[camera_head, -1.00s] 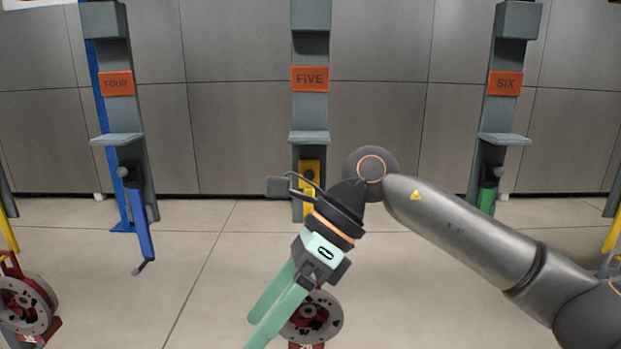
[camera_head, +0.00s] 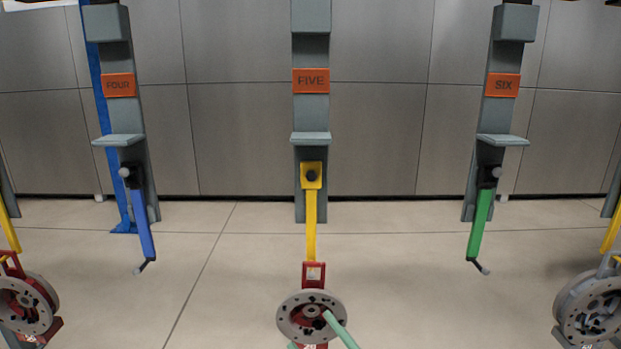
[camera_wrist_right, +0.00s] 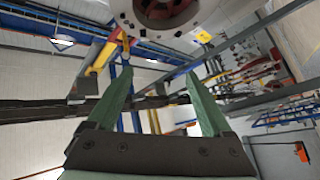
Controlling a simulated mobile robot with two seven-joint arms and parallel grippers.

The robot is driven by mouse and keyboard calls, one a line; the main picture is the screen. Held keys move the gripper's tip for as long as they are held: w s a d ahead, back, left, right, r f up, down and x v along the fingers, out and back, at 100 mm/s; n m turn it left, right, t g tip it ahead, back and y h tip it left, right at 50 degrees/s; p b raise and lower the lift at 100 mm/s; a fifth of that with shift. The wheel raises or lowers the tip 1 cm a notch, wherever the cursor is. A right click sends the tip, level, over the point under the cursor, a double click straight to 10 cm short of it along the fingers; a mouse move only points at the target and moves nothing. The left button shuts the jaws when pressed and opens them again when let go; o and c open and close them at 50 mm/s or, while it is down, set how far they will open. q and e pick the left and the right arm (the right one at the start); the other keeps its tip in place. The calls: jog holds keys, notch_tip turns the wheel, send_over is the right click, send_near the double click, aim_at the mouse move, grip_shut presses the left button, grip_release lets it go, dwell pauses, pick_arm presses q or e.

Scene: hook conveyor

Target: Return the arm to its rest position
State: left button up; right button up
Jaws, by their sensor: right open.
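My right gripper (camera_head: 318,338) shows only as green fingertips at the bottom middle of the head view, just below and in front of a round grey-and-red part (camera_head: 312,314). In the right wrist view the same gripper (camera_wrist_right: 160,95) has its two green fingers spread apart, with nothing between them. The round part also shows in the wrist view (camera_wrist_right: 165,10) at the top, beyond the fingertips. It hangs from the yellow hook (camera_head: 311,225) under the sign FIVE (camera_head: 310,81). The rest of my right arm is out of the head view. My left gripper is not in view.
An empty blue hook (camera_head: 140,225) hangs under sign FOUR (camera_head: 119,85) and an empty green hook (camera_head: 481,225) under sign SIX (camera_head: 502,85). More round parts hang at the far left (camera_head: 25,305) and far right (camera_head: 592,305). The floor between is clear.

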jog(key=s+d+f+m+h, duration=0.1)
jog(key=d+f+m+h, duration=0.2)
jog(key=f, duration=0.3)
jog(key=s+d+f+m+h, duration=0.2)
jog(key=d+f+m+h, duration=0.15)
jog(key=f, duration=0.25)
jog(key=s+d+f+m+g+h, duration=0.2)
jog(key=s+d+f+m+g, duration=0.1)
jog(key=s+f, duration=0.5)
jog(key=s+d+f+m+g+h, duration=0.3)
jog(key=s+d+f+m+g, duration=0.1)
jog(key=s+f, duration=0.5)
notch_tip(320, 180, down, 2)
jog(key=shift+s+d+g, duration=0.2)
jog(key=shift+d+g, duration=0.4)
jog(key=shift+d, duration=0.5)
